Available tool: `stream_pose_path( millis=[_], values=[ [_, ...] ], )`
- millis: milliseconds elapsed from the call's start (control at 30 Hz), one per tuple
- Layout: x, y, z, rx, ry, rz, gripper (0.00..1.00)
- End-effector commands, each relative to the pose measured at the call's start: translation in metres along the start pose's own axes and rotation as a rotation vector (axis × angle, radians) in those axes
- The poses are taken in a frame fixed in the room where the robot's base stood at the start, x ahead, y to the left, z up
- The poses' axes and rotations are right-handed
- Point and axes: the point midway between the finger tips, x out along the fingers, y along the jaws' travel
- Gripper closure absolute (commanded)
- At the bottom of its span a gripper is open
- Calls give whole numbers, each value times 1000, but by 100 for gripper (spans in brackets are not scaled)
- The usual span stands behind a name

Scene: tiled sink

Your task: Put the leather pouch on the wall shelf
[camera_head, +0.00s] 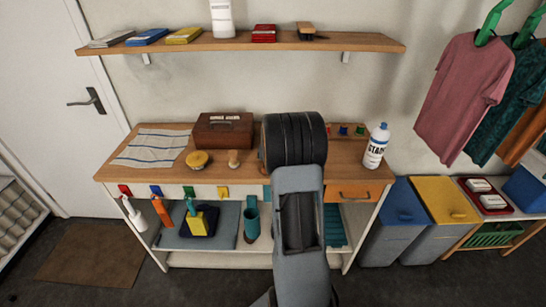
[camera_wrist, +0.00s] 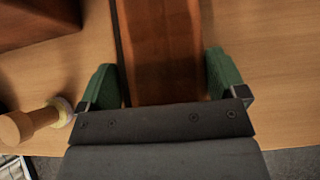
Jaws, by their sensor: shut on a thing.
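In the wrist view, the leather pouch (camera_wrist: 160,55) is a reddish-brown piece with a dark left edge, lying between the green fingers of my gripper (camera_wrist: 164,82). The gripper is shut on it, over the wooden bench top. I cannot tell whether the pouch touches the bench. In the head view, my dark arm hides the pouch and the fingers. The wall shelf (camera_head: 340,43) is a long wooden board above the bench at the back.
The shelf holds a grey item, a blue one (camera_head: 147,37), a yellow one (camera_head: 184,36), a white bottle (camera_head: 222,18), a red item (camera_head: 264,33) and a brush (camera_head: 306,30). The bench holds a brown box (camera_head: 222,130), a towel (camera_head: 152,147) and a stain bottle (camera_head: 376,148).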

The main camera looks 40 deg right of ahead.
Motion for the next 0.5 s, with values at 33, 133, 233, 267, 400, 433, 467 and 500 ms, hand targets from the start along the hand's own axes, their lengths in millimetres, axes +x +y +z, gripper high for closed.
stream_pose_path(
  millis=[33,133,233,267,400,433,467,500],
  values=[
    [-1,0,2,0,-2,0,45],
    [0,0,0,0,-2,0,45],
    [3,0,-2,0,-2,0,45],
    [2,0,-2,0,0,0,7],
    [2,0,-2,0,0,0,0],
    [2,0,-2,0,0,0,0],
    [2,0,-2,0,0,0,0],
    [2,0,-2,0,0,0,0]
  ],
)
